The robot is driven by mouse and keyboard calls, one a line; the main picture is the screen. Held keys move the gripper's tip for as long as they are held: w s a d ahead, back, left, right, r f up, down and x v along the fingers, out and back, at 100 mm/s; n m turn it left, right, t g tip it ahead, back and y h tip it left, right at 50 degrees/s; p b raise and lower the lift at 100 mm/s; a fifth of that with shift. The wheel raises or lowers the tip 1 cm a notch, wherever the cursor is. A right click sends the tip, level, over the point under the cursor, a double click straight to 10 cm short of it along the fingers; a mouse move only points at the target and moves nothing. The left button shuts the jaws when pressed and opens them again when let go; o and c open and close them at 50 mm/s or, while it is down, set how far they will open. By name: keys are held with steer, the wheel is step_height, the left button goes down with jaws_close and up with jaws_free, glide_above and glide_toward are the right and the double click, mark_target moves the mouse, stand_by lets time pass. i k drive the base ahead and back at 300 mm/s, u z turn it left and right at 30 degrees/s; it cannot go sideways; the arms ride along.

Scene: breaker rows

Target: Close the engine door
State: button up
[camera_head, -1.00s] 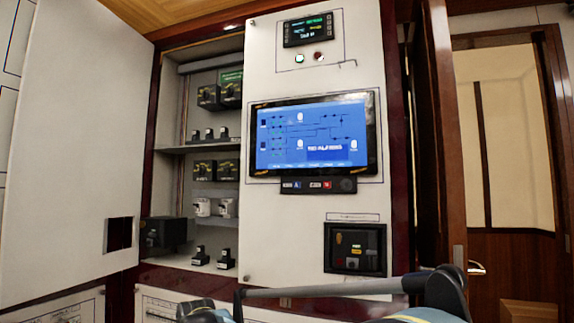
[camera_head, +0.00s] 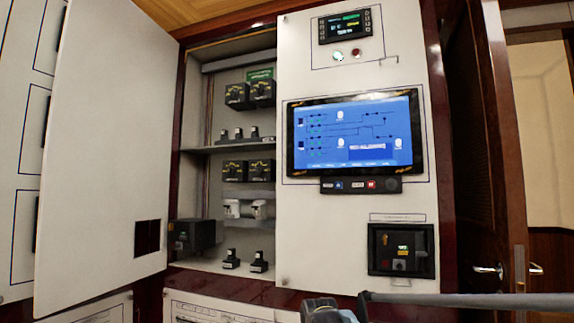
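The engine door seems to be the white cabinet door (camera_head: 100,150) at the left of the head view. It stands wide open, swung out to the left of the breaker compartment (camera_head: 226,212). A dark square latch or handle (camera_head: 147,238) sits near its lower right corner. Inside the compartment are shelves with several black breakers and switches. My gripper is not in view. Only parts of my arm show along the bottom right edge, below the panel and well to the right of the door.
A fixed white panel with a blue screen (camera_head: 354,135) stands right of the compartment. A small black control box (camera_head: 401,250) is below the screen. A wooden door (camera_head: 500,140) with a metal handle (camera_head: 488,270) is at the far right.

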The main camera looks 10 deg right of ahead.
mark_target(106, 164)
steer(key=u, duration=3.3)
steer(key=i, duration=0.65)
steer(key=z, duration=2.25)
